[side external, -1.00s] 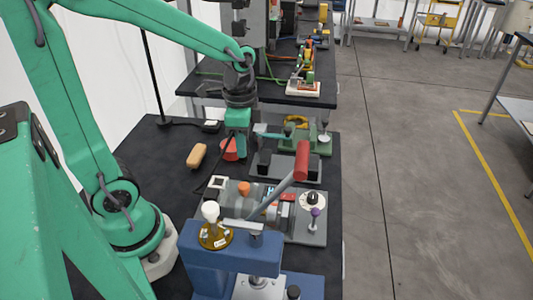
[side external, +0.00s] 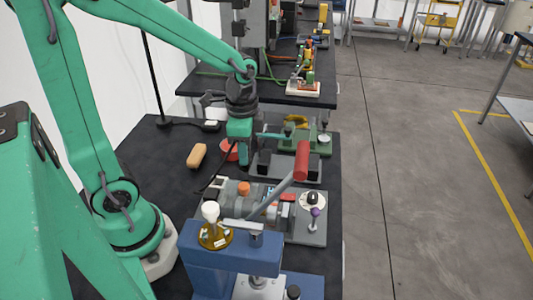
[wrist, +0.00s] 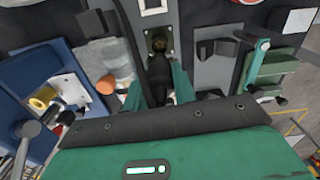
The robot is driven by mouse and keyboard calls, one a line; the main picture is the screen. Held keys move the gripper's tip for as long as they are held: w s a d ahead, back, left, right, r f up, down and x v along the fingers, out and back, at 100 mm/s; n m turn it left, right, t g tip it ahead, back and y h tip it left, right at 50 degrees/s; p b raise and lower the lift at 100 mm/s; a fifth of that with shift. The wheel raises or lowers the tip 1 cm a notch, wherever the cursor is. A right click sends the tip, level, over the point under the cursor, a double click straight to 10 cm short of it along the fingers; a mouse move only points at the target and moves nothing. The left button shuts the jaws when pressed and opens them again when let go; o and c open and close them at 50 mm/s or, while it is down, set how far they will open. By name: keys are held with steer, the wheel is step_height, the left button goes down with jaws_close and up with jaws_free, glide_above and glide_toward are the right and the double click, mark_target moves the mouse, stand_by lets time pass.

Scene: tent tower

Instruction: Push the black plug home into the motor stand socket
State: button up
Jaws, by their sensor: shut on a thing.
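My gripper (wrist: 159,88) is shut on the black plug (wrist: 160,74), with one green finger on each side of it in the wrist view. I cannot tell how deep the plug sits. In the side external view my gripper (side external: 241,148) is low over the dark bench, and the plug is not clearly seen there.
A blue press (side external: 230,262) stands at the front. A green vise-like fixture (side external: 305,140) is beyond.

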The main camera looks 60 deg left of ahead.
mark_target(246, 168)
steer(key=shift+f, duration=1.75)
steer(key=shift+f, duration=1.35)
stand_by(0.6)
steer(key=o, duration=1)
steer(key=shift+r, duration=3.9)
